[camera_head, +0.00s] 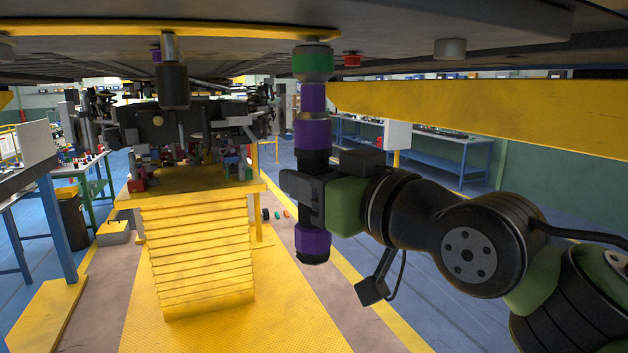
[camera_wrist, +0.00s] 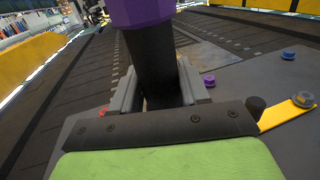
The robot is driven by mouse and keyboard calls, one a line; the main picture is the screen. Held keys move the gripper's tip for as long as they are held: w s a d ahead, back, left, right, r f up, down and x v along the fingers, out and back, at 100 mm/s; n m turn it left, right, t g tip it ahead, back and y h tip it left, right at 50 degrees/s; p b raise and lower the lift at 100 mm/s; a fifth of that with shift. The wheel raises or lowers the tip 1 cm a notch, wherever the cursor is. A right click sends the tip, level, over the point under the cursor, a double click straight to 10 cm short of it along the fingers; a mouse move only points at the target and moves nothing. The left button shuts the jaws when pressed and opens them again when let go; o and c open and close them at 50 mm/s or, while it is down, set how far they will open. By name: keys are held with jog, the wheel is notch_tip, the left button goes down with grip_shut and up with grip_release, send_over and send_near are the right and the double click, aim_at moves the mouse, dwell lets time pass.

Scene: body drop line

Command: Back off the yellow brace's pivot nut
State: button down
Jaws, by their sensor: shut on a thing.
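My gripper (camera_head: 303,187) is shut on an upright purple-and-black power tool (camera_head: 313,132) with a green collar (camera_head: 313,63) near its top. In the wrist view, my gripper (camera_wrist: 155,92) closes around the tool's black body (camera_wrist: 151,62). A yellow strip (camera_head: 170,29), apparently the brace, runs under the dark body overhead.
A red fastener (camera_head: 351,60) and a grey cylinder (camera_head: 450,49) hang from the underside. A black cylinder (camera_head: 172,86) hangs to the left. A yellow beam (camera_head: 480,115) crosses at right. A yellow lift (camera_head: 200,260) with machinery stands at left. Floor shows between it and my arm.

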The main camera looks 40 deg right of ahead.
jog(key=shift+s+r, duration=0.1)
jog(key=shift+r, duration=0.3)
jog(key=shift+f+b, duration=0.6)
jog(key=shift+b, duration=0.15)
jog(key=shift+f+b, duration=2.05)
jog(key=shift+f, duration=0.05)
